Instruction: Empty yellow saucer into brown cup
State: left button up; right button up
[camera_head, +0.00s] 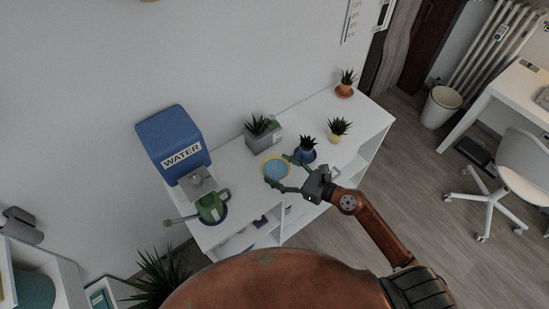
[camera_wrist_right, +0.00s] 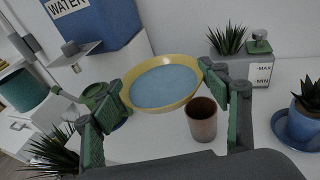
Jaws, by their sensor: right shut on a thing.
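A yellow saucer (camera_head: 264,162) with blue inside, like water, is between the fingers of my right gripper (camera_head: 278,170), above the white shelf desk. In the right wrist view the saucer (camera_wrist_right: 160,107) spans the fingertips of my right gripper (camera_wrist_right: 167,80), which is shut on its rim. The saucer looks close to level. The brown cup (camera_wrist_right: 202,121) stands upright in the right wrist view, just below and right of the saucer in the picture. I cannot make out the cup in the head view. My left gripper is not in view.
A green watering can (camera_head: 211,207) and a blue water dispenser (camera_head: 168,140) stand to the left on the desk (camera_head: 368,120). A grey planter (camera_head: 266,139) is behind the saucer. A blue potted plant (camera_head: 306,155) and a yellow pot (camera_head: 338,135) are on the right.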

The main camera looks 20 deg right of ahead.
aim_at(279, 169)
jog(key=shift+w+a+r+n+y+p, duration=0.15)
jog(key=shift+w+a+r+p, duration=0.1)
jog(key=shift+w+p, duration=0.2)
jog(key=shift+w+a+r+n+y+p, duration=0.15)
jog(key=shift+w+a+p, duration=0.1)
jog(key=shift+w+p, duration=0.2)
jog(key=shift+w+a+f+g, duration=0.1)
jog(key=shift+w+f+g, duration=0.15)
jog(key=shift+g, duration=0.05)
jog(key=shift+f, duration=0.1)
jog(key=shift+p, duration=0.65)
jog(key=shift+f+m+g+p, duration=0.5)
jog(key=shift+m+p, duration=0.3)
jog(key=shift+p, duration=0.2)
jog(key=shift+f+m+g+p, duration=0.3)
jog(key=shift+f+m+p, duration=0.05)
jog(key=shift+m+p, duration=0.05)
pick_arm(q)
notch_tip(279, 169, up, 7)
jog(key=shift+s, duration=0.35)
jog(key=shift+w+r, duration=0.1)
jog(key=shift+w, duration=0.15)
pick_arm(e)
jog(key=shift+f, duration=0.1)
